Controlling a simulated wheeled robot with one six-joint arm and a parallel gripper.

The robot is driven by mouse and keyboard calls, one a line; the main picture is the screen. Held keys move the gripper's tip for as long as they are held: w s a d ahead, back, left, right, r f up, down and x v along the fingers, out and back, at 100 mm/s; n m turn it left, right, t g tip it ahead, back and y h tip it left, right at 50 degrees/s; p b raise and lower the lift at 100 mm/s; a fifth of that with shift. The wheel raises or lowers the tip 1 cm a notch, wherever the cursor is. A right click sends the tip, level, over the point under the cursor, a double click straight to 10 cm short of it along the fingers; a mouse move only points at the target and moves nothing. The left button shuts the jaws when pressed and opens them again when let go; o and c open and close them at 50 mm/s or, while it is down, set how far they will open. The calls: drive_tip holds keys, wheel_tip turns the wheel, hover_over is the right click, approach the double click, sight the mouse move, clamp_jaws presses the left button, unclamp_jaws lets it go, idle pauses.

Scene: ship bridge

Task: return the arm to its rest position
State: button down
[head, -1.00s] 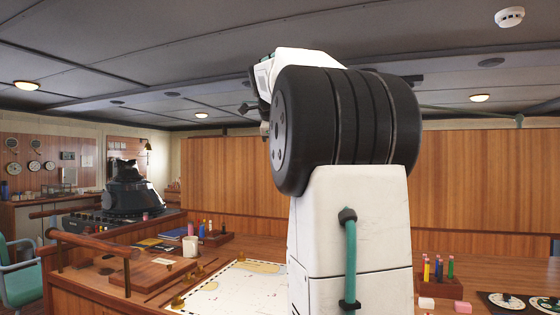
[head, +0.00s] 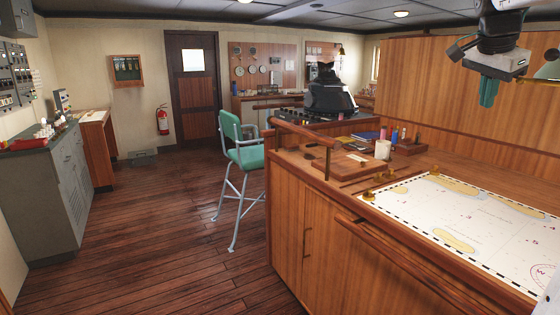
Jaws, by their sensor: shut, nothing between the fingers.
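My gripper (head: 489,98) shows at the upper right of the head view, high over the chart table (head: 330,235). Its teal fingers point down and are together, with nothing between them. The rest of the arm is out of view. The gripper touches nothing that I can see.
A chart (head: 455,225) lies on the table, with a white mug (head: 382,150) and pen holders (head: 408,146) behind it. A wooden rail (head: 302,130) rises at the table's left end. A green chair (head: 238,150) stands left of it.

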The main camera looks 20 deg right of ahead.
drive_tip(key=s+a+f+n+y, duration=0.1)
drive_tip(key=s+a+f+n, duration=0.4)
drive_tip(key=a+f, duration=0.3)
drive_tip(key=s+a+f+n+y, duration=0.2)
drive_tip(key=s+a+f+n, duration=0.4)
drive_tip(key=a, duration=0.8)
drive_tip(key=s+a+f+n+g+y, duration=0.1)
drive_tip(key=s+a+f+n, duration=0.5)
drive_tip(key=a+f, duration=0.4)
drive_tip(key=shift+a+f+n+y, duration=0.3)
drive_tip(key=shift+a+f+n, duration=0.1)
drive_tip(key=shift+a+n, duration=0.55)
drive_tip(key=shift+s, duration=0.1)
